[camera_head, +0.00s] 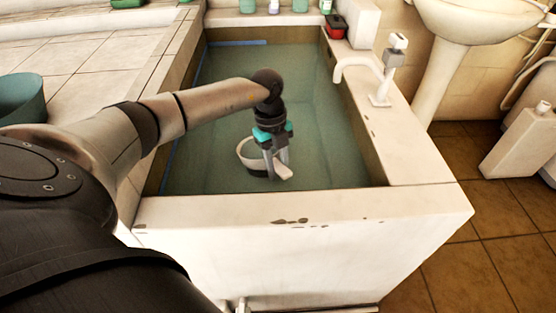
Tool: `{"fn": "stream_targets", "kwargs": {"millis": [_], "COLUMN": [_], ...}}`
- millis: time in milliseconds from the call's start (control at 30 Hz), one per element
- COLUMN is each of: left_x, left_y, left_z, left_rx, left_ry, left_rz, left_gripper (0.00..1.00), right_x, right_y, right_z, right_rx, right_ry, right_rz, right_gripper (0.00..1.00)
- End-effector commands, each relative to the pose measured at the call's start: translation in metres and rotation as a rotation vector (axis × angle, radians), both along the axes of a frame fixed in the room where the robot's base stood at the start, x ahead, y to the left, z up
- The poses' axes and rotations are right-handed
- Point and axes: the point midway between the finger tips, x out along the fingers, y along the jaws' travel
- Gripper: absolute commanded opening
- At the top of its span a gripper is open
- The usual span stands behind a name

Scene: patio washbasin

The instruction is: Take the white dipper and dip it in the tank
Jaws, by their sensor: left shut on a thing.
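The white dipper (249,160) is a round bowl with a short white handle (283,172). It sits low within the tank (420,192), at or in the greenish water (320,140); how deep it sits is hard to tell. My left gripper (277,172) reaches down into the tank and is shut on the dipper at its handle side. The fingers cover part of the handle and rim. My right gripper is not in view.
A white faucet (381,75) stands on the tank's right rim. Several bottles and a red-black box (336,27) line the far rim. A teal bucket (20,98) is at left, a pedestal sink (470,20) at right. Open water surrounds the dipper.

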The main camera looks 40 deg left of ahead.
Motion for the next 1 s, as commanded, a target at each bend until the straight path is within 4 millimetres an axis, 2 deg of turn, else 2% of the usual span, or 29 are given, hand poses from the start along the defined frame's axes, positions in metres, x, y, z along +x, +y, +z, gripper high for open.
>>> {"fn": "stream_targets", "kwargs": {"millis": [567,767,1000], "left_x": [0.001,0.001,0.001], "left_y": [0.000,0.000,0.000], "left_z": [0.007,0.014,0.033], "left_rx": [0.048,0.048,0.047], "left_ry": [-0.023,-0.023,-0.023], "left_rz": [-0.001,-0.001,-0.001], "left_gripper": [0.00,0.00,0.00], "right_x": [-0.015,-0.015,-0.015], "right_y": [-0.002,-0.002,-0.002], "right_z": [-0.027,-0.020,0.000], "right_rx": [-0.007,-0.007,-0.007], "right_ry": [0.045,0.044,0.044], "right_rz": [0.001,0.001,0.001], "right_gripper": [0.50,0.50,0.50]}}
